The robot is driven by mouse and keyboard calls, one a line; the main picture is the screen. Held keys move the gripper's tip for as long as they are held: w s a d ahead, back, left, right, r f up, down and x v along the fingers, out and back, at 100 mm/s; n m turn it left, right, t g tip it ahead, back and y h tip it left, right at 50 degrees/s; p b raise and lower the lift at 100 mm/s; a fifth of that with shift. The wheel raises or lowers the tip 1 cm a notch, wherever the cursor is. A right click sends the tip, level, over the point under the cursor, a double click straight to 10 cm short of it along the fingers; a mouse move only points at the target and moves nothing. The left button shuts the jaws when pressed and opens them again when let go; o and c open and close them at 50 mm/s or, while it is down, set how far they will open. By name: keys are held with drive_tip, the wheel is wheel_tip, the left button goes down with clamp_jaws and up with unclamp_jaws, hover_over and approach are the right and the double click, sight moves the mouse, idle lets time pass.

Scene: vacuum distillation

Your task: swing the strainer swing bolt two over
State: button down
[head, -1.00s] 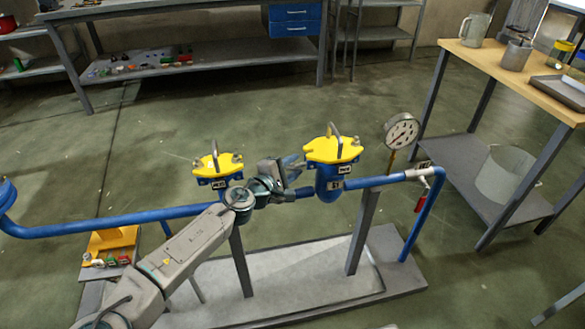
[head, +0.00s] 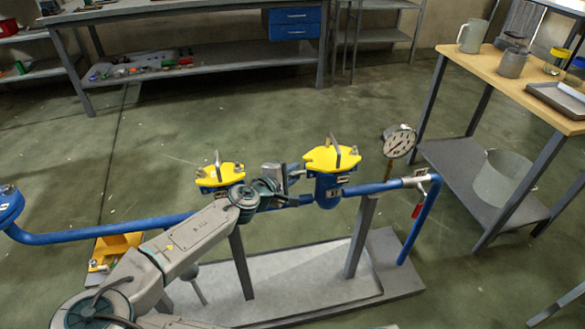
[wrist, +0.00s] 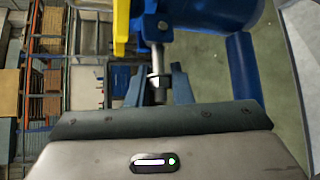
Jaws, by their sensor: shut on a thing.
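Two blue strainers with yellow lids stand on a blue pipe in the head view. The right strainer (head: 329,188) has its yellow lid (head: 332,158) on, with a grey handle upright on top. My gripper (head: 290,176) is at its left side, just below lid level. In the wrist view my gripper (wrist: 152,90) has its two fingers on either side of a metal swing bolt (wrist: 156,62) with a nut, and is shut on it. The yellow lid's edge (wrist: 121,25) and blue body (wrist: 210,10) are beside the bolt. Which numbered bolt this is I cannot tell.
The left strainer's lid (head: 220,176) is close to my wrist. A pressure gauge (head: 399,141) and red-handled valve (head: 417,210) are on the right. The stand's grey base (head: 402,280) lies below. A wooden-topped table (head: 480,65) is at the right; the floor behind is clear.

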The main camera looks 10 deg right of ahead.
wheel_tip(320, 180, up, 2)
drive_tip(key=m+y+p, duration=0.1)
drive_tip(key=y+p, duration=0.1)
drive_tip(key=p, duration=0.2)
drive_tip(key=shift+d+g, duration=0.1)
drive_tip(key=shift+g, duration=0.3)
drive_tip(key=shift+d+r+m+g+y+p, duration=0.15)
drive_tip(key=shift+m+y+p, duration=0.2)
drive_tip(key=shift+y+p, duration=0.2)
drive_tip(key=shift+r+m+g+y+p, duration=0.15)
drive_tip(key=shift+m+y+p, duration=0.25)
drive_tip(key=shift+p, duration=0.25)
drive_tip(key=shift+f+y, duration=0.1)
drive_tip(key=shift+y, duration=0.15)
drive_tip(key=c, duration=1.5)
unclamp_jaws()
drive_tip(key=shift+c, duration=0.2)
drive_tip(key=shift+f, duration=0.1)
